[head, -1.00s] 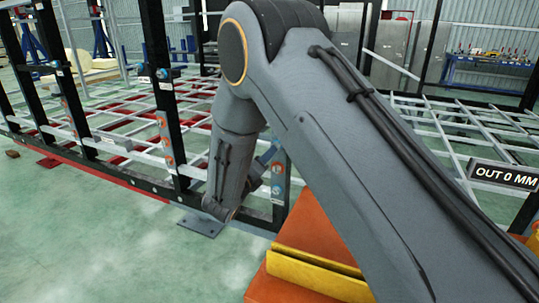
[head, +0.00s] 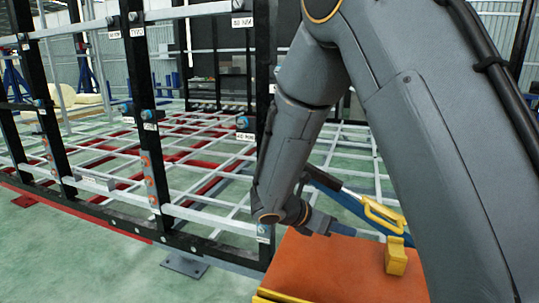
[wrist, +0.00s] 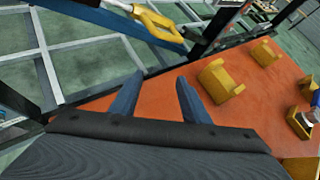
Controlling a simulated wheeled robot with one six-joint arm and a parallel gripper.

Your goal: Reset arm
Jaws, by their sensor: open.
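My gripper (wrist: 155,96) is open, its two blue fingers spread with nothing between them in the wrist view. In the head view the wrist end of my arm hangs low beside the chassis post, with the gripper (head: 322,224) partly hidden, over the edge of the orange surface. The trailer chassis (head: 155,165) is a frame of black posts and grey bars, left of and behind my arm.
The orange top (head: 335,265) carries yellow holders (wrist: 218,78). A blue tool with a yellow handle (head: 382,216) lies beyond my gripper, also in the wrist view (wrist: 155,20). A black post (head: 264,120) stands close to my wrist.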

